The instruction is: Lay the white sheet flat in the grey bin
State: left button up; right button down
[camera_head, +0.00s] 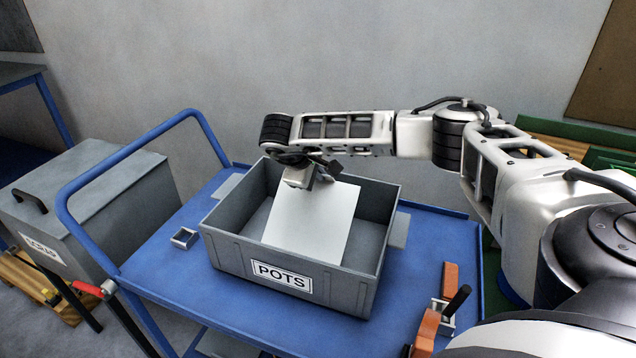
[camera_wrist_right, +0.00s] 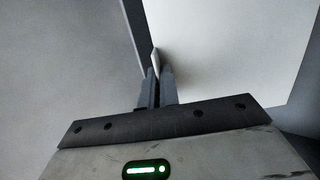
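The white sheet (camera_head: 318,225) is in the grey bin (camera_head: 228,250), which is labelled POTS. The sheet slopes, its upper end near the back rim and its lower end near the front wall. My right gripper (camera_head: 322,176) is over the back part of the bin at the sheet's upper edge. In the right wrist view the fingers (camera_wrist_right: 156,75) are close together with a thin pale edge between them, and the sheet (camera_wrist_right: 225,45) spreads out to the right. The sheet's underside and most of the bin floor are hidden. My left gripper is not in view.
The bin stands on a blue trolley (camera_head: 440,240) with a blue handle at left. A small square metal piece (camera_head: 185,238) lies left of the bin. An orange clamp-like tool (camera_head: 440,310) lies to the right. A grey lidded box (camera_head: 90,200) stands at far left.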

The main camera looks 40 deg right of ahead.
jog(key=shift+f, duration=0.85)
jog(key=shift+f, duration=0.15)
jog(key=c, duration=1.6)
grip_release()
jog(key=shift+c, duration=0.2)
